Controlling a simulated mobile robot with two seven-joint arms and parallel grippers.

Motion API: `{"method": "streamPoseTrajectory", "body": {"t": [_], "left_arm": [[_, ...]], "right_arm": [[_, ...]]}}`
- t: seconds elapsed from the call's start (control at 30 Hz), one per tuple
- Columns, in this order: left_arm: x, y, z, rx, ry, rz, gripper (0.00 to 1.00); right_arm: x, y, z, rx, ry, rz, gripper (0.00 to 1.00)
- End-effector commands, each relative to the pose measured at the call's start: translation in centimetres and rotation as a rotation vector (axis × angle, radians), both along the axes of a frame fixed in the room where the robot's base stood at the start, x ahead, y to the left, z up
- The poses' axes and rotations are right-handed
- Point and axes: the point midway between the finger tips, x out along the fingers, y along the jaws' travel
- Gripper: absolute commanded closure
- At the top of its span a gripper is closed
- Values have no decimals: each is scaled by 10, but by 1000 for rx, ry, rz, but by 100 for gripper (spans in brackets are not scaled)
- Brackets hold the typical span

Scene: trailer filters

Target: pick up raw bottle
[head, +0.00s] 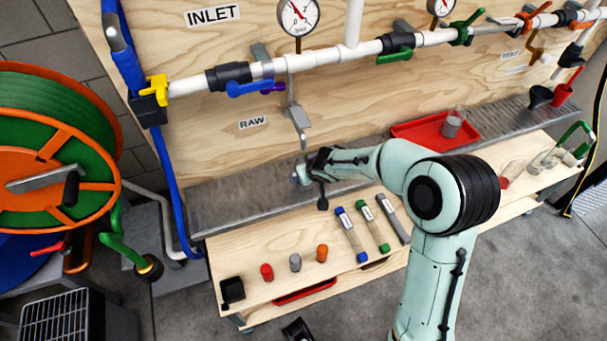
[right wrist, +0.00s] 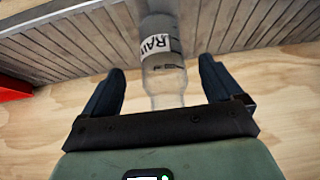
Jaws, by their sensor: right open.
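The raw bottle (right wrist: 165,72) is clear, with a white label reading RAW. In the right wrist view it lies between the two dark fingers of my right gripper (right wrist: 161,68), with a gap on each side. The gripper is open. In the head view the right gripper (head: 318,170) is at the metal strip below the RAW sign. The bottle (head: 301,174) shows only in part there, just left of the gripper, which hides the rest.
A metal tap (head: 298,116) hangs above the bottle. A red tray (head: 425,133) with a clear cup (head: 452,124) is on the right. Capped tubes (head: 351,235) and small coloured caps (head: 295,262) are on the wooden bench. A hose reel (head: 58,147) stands at left.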

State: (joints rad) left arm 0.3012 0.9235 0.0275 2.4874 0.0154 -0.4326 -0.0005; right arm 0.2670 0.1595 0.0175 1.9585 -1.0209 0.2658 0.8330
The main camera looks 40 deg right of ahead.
Motion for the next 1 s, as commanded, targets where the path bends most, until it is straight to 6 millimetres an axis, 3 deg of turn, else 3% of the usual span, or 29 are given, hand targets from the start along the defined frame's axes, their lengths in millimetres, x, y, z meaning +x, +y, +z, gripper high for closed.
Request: {"method": "streamPoseTrajectory", "body": {"t": [0.23,0.57,0.77,0.83,0.87,1.0], "left_arm": [[2,0,-5,1,-6,1,57],[2,0,-5,1,-7,1,57],[2,0,-5,1,-7,1,57],[2,0,-5,2,-7,1,57],[2,0,-5,2,-7,1,57],[2,0,-5,2,-7,1,57]], "right_arm": [[21,-5,-32,0,2,2,7],[25,-6,-37,1,0,1,7],[25,-6,-37,1,1,1,69],[26,-6,-36,0,-1,1,70],[25,-6,-36,0,-1,1,76],[25,-6,-36,0,-1,1,76]]}}
